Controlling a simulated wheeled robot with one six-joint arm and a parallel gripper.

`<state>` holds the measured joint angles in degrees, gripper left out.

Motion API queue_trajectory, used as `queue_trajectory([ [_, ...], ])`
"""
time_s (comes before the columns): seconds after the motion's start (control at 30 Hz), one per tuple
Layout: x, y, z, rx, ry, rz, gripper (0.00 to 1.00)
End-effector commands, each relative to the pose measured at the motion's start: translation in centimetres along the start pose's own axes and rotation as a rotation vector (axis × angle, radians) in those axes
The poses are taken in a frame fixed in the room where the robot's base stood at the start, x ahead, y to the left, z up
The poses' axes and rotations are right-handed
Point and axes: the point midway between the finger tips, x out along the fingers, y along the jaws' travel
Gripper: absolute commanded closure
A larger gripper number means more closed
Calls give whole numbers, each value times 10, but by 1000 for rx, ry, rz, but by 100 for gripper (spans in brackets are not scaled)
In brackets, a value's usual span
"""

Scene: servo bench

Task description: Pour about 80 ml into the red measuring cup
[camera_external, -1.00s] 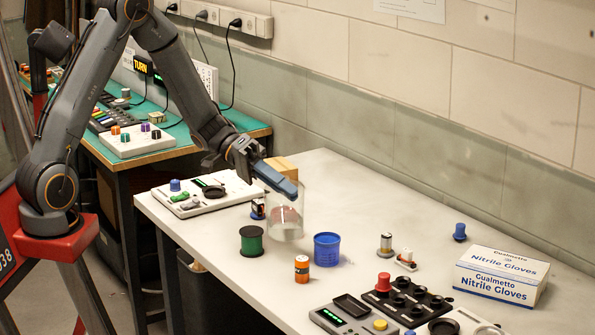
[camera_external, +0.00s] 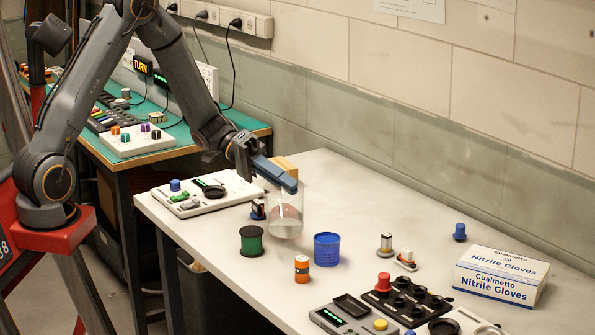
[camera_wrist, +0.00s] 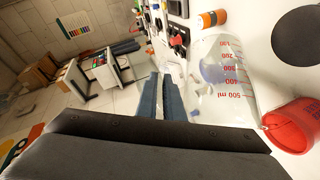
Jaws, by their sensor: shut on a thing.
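My gripper (camera_external: 285,182) has blue fingers, which also show in the wrist view (camera_wrist: 160,95). It is shut on a clear glass beaker (camera_external: 285,205) near its rim. The beaker hangs nearly upright over the table, with clear liquid in its lower part. In the wrist view the beaker (camera_wrist: 235,90) shows red ml marks up to 500. The red measuring cup (camera_wrist: 290,125) is at the lower right of the wrist view, close beside the beaker in the picture; their gap is unclear. I cannot make out the cup in the external view.
A blue cup (camera_external: 327,250), an orange can (camera_external: 302,268) and a green spool (camera_external: 251,241) stand in front of the beaker. A wooden block (camera_external: 285,162) is behind my gripper. Button panels (camera_external: 405,300) and a glove box (camera_external: 500,276) are at the right. The table's back middle is clear.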

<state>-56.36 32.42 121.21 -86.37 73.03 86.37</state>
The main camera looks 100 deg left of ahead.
Motion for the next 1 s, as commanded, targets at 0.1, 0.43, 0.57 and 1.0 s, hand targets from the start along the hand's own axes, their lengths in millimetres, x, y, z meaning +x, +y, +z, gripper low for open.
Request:
queue_trajectory([
  [0.1,0,0,-1,-1,1,2,100],
  [0.43,-1,1,-2,-8,2,10,100],
  [0.57,-2,1,-2,-12,2,14,100],
  [1.0,-4,2,-4,-26,3,27,100],
])
